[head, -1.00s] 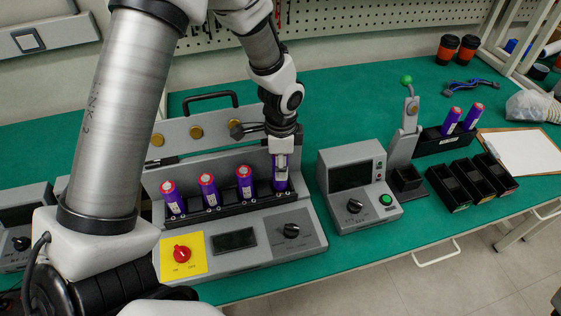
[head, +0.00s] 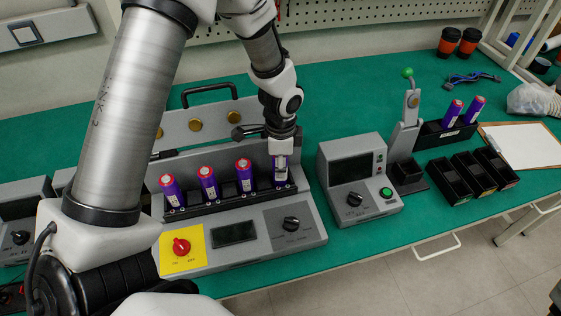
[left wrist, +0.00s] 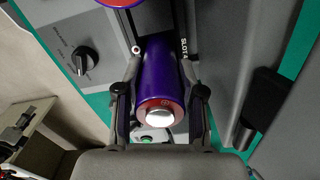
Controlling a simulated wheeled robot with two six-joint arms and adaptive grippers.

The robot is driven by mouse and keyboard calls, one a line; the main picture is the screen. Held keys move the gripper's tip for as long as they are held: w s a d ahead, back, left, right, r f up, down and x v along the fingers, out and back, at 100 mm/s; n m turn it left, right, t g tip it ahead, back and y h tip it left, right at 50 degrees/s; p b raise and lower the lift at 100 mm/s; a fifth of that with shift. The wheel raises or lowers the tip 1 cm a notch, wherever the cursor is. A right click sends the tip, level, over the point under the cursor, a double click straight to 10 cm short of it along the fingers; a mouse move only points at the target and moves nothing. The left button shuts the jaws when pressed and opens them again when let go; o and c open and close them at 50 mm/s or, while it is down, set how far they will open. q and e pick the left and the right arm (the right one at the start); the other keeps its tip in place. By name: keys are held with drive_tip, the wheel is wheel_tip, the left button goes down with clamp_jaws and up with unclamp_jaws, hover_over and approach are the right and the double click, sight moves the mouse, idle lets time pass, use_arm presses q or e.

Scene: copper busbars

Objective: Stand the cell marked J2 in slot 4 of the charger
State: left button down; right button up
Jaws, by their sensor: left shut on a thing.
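A purple cell with a red ring and silver end (left wrist: 162,95) is between the fingers of my left gripper (left wrist: 160,85) in the left wrist view. In the head view my left gripper (head: 281,150) is shut on this cell (head: 281,174) from above, at the right end of the charger (head: 262,252) row. The cell stands upright there, beside a label reading SLOT 4 in the wrist view. Its J2 mark cannot be read. Its lower end is hidden, so I cannot tell whether it is fully seated. My right gripper is not in view.
Three purple cells (head: 208,183) stand in the other charger slots. A grey tester (head: 353,190) stands right of the charger. Beyond it are black bins (head: 472,178) and a black rack (head: 430,136) with two cells. Green table is clear behind the tester.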

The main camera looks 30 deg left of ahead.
use_arm(q)
drive_tip(key=shift+w+f, duration=0.1)
drive_tip(key=shift+f, duration=0.25)
idle(0.3)
drive_tip(key=c, duration=0.6)
unclamp_jaws()
drive_tip(key=shift+c, duration=0.2)
wheel_tip(320, 180, up, 6)
drive_tip(key=p, duration=0.6)
